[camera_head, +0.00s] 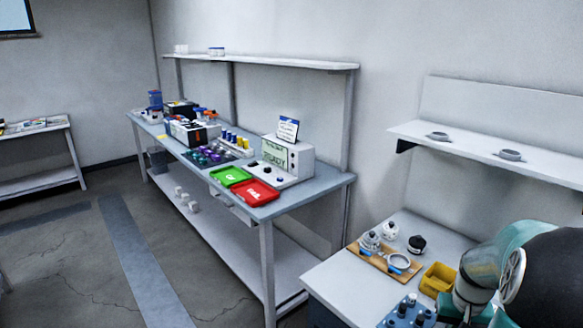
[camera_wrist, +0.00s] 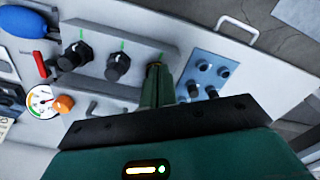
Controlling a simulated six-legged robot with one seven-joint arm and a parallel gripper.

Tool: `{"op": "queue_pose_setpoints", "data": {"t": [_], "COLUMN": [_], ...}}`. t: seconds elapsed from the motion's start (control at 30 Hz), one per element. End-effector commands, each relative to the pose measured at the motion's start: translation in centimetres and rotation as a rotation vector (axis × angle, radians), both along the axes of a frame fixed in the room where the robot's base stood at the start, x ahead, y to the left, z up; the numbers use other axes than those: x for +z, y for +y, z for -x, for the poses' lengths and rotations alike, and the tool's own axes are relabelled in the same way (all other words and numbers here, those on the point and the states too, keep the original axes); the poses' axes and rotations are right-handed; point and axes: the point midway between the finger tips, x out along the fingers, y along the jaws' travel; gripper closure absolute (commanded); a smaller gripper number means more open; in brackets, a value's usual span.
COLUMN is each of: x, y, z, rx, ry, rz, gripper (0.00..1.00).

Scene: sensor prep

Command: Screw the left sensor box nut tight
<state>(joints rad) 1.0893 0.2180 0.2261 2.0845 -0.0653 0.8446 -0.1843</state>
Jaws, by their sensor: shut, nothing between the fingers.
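In the wrist view a long grey box (camera_wrist: 140,42) carries two black ribbed knobs, a left one (camera_wrist: 75,56) and a middle one (camera_wrist: 118,67), each with a green mark behind it. A third green mark shows at its right end. I cannot tell which of these is the left sensor box nut. My gripper (camera_wrist: 155,72) is shut and empty, with its green fingers together in front of that right end, right of the middle knob. They hide what lies behind them, and I cannot tell whether they touch it. In the head view my gripper is out of sight.
A blue plate with several dark knobs (camera_wrist: 198,84) is right of my fingers. A gauge (camera_wrist: 42,100) and orange knob (camera_wrist: 64,104) are at left. In the head view a yellow bin (camera_head: 437,279) and wooden board (camera_head: 378,262) stand on the near bench, beside my arm.

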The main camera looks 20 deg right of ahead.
Motion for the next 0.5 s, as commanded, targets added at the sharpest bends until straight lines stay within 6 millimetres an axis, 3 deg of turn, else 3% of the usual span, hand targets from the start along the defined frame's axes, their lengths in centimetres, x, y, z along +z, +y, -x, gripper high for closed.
{"op": "queue_pose_setpoints", "data": {"t": [0.13,0.5], "x": [1.35,1.52], "y": [-0.01,0.0], "z": [-0.03,0.04], "rx": [0.001,-0.014], "ry": [-0.002,0.0], "rz": [0.001,-0.001], "gripper": [1.0,1.0]}}
